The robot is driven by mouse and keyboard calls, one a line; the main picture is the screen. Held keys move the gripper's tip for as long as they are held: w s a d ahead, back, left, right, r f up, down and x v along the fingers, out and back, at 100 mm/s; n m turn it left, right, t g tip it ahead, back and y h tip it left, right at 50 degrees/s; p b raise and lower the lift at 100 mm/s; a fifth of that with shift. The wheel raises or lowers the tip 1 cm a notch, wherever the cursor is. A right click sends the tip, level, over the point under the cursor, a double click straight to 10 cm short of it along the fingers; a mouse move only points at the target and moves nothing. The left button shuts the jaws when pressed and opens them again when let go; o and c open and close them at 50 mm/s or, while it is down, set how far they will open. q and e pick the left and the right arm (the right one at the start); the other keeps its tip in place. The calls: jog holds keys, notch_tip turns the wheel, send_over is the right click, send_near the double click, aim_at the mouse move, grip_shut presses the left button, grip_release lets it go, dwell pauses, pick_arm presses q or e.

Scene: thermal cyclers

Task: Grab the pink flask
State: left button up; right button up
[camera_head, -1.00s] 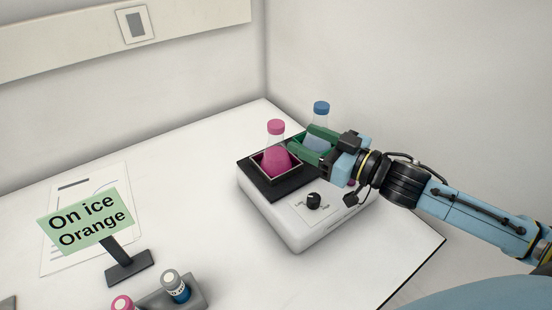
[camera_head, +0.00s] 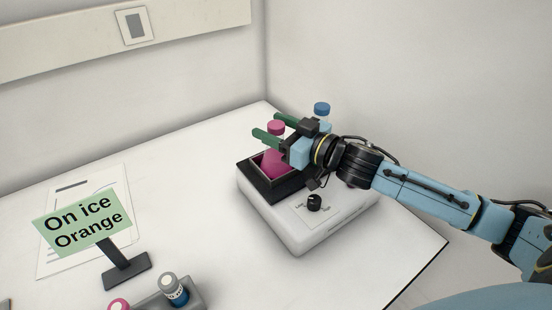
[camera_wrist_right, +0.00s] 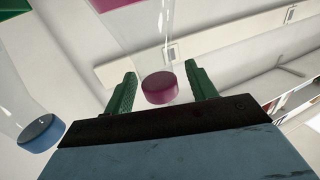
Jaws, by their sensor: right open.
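The pink flask (camera_head: 271,166) stands upright in a dark square holder on a white shaker-like device, with its pink cap (camera_head: 276,127) up. My right gripper (camera_head: 267,125) is open, its green fingers at the height of the cap and neck, one on either side. In the right wrist view the pink cap (camera_wrist_right: 160,88) shows between the two green fingers (camera_wrist_right: 160,72), with a gap to each. The gripper hides part of the flask in the head view. My left gripper is not in view.
A blue-capped flask (camera_head: 322,109) stands just behind, partly hidden by my gripper; its cap (camera_wrist_right: 41,133) shows in the wrist view. The white device (camera_head: 300,232) has a black knob (camera_head: 315,202). An "On ice Orange" sign (camera_head: 82,222) and small vials (camera_head: 173,288) stand left.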

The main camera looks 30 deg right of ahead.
jog(key=shift+x, duration=0.85)
jog(key=shift+c, duration=0.5)
grip_shut()
